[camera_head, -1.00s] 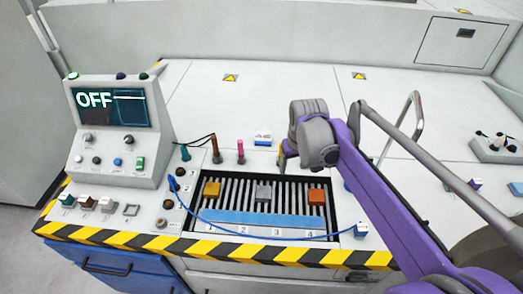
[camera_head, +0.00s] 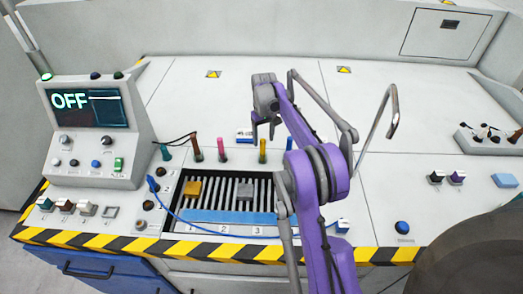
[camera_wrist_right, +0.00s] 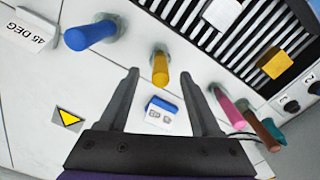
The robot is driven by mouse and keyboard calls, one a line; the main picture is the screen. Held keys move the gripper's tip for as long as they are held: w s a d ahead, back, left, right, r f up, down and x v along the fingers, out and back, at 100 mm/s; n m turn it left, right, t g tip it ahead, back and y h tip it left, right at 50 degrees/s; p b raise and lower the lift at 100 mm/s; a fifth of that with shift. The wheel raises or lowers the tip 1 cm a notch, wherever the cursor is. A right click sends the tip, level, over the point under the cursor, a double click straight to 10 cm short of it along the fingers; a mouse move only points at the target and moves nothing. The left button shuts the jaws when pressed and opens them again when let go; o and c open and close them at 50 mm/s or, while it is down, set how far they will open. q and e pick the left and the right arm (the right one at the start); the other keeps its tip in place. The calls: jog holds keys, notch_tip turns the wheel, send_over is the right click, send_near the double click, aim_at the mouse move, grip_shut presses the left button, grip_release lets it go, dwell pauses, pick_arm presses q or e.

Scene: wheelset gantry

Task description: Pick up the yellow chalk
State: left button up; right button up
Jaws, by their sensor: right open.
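The yellow chalk (camera_head: 262,151) stands upright in the console top, in a row with other coloured sticks. In the right wrist view the yellow chalk (camera_wrist_right: 160,68) shows just beyond the fingertips, nearer the left finger. My right gripper (camera_head: 263,132) is open and empty, above and behind the chalk in the head view. In the right wrist view its two fingers (camera_wrist_right: 174,80) are wide apart, with nothing held between them. My left gripper is not in view.
Pink (camera_head: 222,150), brown (camera_head: 197,149) and teal (camera_head: 166,152) sticks stand to the left; a blue stick (camera_wrist_right: 90,35) stands on the other side. A blue-topped white block (camera_wrist_right: 164,107) lies below the gripper. A slotted tray (camera_head: 224,203) holds coloured blocks.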

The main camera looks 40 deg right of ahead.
aim_at(263, 147)
jog(key=f, duration=0.5)
jog(key=shift+w+f, duration=0.25)
jog(key=shift+f, duration=0.1)
jog(key=shift+c, duration=0.2)
grip_shut()
